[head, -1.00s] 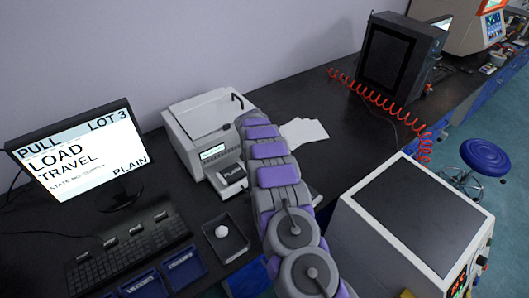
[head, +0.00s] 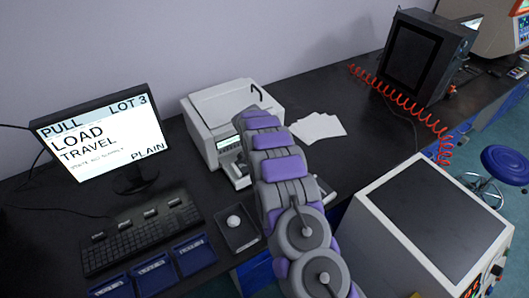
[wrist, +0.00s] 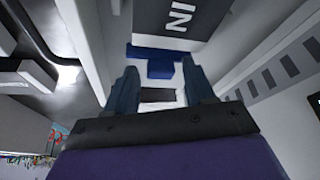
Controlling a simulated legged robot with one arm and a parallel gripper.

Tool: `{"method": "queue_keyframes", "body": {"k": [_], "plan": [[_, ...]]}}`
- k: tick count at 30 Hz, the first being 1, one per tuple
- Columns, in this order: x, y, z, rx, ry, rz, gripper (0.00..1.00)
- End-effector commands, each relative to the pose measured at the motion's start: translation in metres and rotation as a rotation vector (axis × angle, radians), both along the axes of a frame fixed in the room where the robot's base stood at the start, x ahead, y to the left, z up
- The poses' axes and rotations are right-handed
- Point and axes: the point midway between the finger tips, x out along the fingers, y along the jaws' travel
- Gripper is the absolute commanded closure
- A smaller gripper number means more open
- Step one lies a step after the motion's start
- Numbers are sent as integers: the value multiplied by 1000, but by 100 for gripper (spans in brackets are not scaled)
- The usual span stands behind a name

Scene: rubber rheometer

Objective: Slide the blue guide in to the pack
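The blue guide (wrist: 155,65) shows in the wrist view as a small dark blue piece with a wide far edge and a narrower near part. My gripper (wrist: 159,72) has its two fingers apart, one on each side of the guide's near part. I see a gap beside them and cannot tell any contact. Beyond the guide is a dark block (wrist: 178,15) with the white letters "IN". In the head view my arm reaches over the front of the white printer-like machine (head: 205,122), hiding the gripper and guide. I cannot make out the pack for sure.
Pale walls (wrist: 90,45) stand close on both sides in the wrist view. In the head view, a monitor (head: 95,132) and keyboard (head: 142,232) stand left, a black tray (head: 240,240) with a white round thing in front, loose papers (head: 318,126) and a white-sided machine (head: 425,215) right.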

Motion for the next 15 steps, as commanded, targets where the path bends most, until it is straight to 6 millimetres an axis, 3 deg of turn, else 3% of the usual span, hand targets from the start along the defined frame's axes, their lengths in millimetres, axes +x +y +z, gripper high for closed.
{"method": "queue_keyframes", "body": {"k": [10, 15], "plan": [[0, 1, 2, 0, -1, 0, 39], [-5, 5, 16, -1, 1, 2, 39]]}}
